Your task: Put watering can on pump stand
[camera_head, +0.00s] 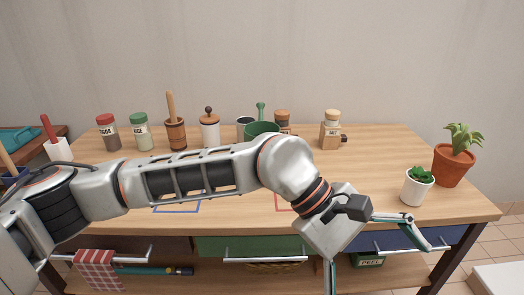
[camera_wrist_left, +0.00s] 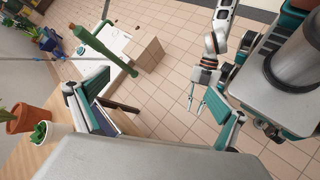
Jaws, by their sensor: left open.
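My left gripper (camera_head: 381,266) is open and empty at the front right of the workbench, its two fingers spread wide. In the left wrist view its fingers (camera_wrist_left: 152,115) frame floor and bench edge, with nothing between them. A green vessel (camera_head: 262,128), possibly the watering can, stands on the bench behind my left arm, which hides its lower part. A long green object (camera_wrist_left: 105,50) shows in the left wrist view; I cannot tell whether it belongs to a pump stand. My right gripper (camera_wrist_left: 196,104) hangs over the floor, its fingers apart and empty.
Jars, a mortar (camera_head: 175,133) and a grinder (camera_head: 330,130) line the bench's back. A white-potted plant (camera_head: 417,187) and a terracotta-potted plant (camera_head: 453,165) stand at its right end, near my left gripper. A cardboard box (camera_wrist_left: 148,55) stands across the tiled floor.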

